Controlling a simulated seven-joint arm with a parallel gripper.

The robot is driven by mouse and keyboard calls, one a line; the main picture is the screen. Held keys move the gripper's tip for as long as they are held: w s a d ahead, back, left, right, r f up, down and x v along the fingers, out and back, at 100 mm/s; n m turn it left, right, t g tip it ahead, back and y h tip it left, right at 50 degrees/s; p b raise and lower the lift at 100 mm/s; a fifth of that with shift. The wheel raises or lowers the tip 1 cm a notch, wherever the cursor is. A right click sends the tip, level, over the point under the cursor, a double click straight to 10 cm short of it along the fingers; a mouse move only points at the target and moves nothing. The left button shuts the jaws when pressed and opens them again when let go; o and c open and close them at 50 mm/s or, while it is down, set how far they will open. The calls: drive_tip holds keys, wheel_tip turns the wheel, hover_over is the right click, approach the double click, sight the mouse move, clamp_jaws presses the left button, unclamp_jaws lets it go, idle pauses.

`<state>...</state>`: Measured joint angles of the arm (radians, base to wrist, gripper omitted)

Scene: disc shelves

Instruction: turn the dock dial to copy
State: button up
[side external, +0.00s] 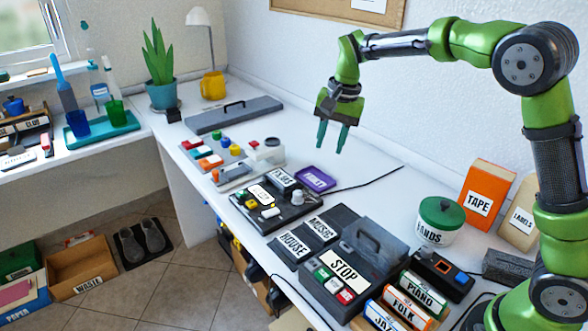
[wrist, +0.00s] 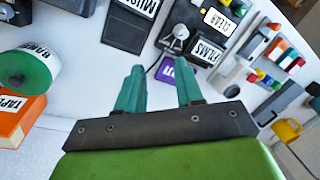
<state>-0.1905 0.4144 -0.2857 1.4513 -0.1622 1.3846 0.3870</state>
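A dark dock (side external: 283,214) lies mid-table, with a screen reading CLEAR, a black FILMS cassette and small knobs. A grey knob (side external: 297,198) at its right end looks like the dial; it also shows in the wrist view (wrist: 178,36). The dial's marks and setting are too small to read. My gripper (side external: 332,148) is open and empty, high above the table, up and right of the dock. In the wrist view my gripper's two green fingers (wrist: 160,66) are spread apart, with the dial beyond them and nothing between them.
A purple case (side external: 315,179) lies behind the dock. MUSIC and HOUSE cases (side external: 306,238) and a STOP unit (side external: 338,289) stand right of it. A BANDS tub (side external: 439,222) and orange TAPE box (side external: 484,197) stand far right. Coloured blocks lie left.

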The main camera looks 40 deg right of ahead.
sight(298, 192)
drive_tip(key=w+a+f+m+g+h, duration=0.1)
drive_tip(key=w+a+m, duration=0.2)
drive_tip(key=w+m, duration=0.45)
wheel_tip(298, 192, down, 17)
drive_tip(key=shift+a+r, duration=0.1)
drive_tip(key=shift+r, duration=0.05)
drive_tip(key=shift+c, duration=0.3)
clamp_jaws()
